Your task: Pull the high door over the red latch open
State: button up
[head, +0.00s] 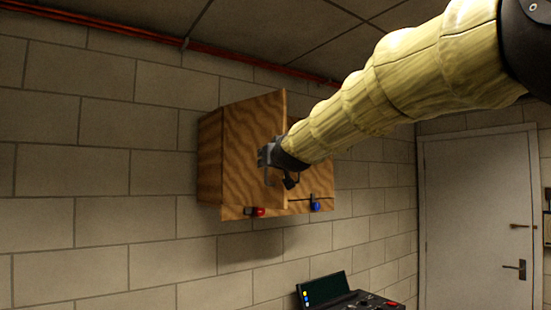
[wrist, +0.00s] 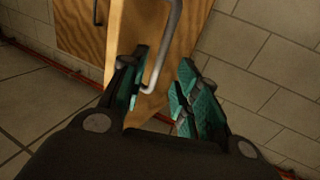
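A wooden wall cabinet (head: 209,158) has a red latch (head: 259,212) under its left door. That door (head: 250,150) stands ajar, its right edge swung out from the cabinet. In the wrist view, the door (wrist: 186,42) and its grey bar handle (wrist: 167,55) run down between my fingers. My gripper (head: 270,168) is at the door's free edge; its spread fingers also show in the wrist view (wrist: 163,90). I cannot tell whether either finger touches the handle or door. My arm hides part of the cabinet's right side.
A blue latch (head: 315,206) sits under the right part of the cabinet. Another handle (wrist: 97,12) shows beside the open door. A dark console (head: 345,295) stands below. A grey room door (head: 478,215) is at right. Red pipes (head: 130,29) run along the ceiling.

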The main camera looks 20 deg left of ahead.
jog(key=v, duration=0.7)
jog(key=shift+s+d, duration=0.2)
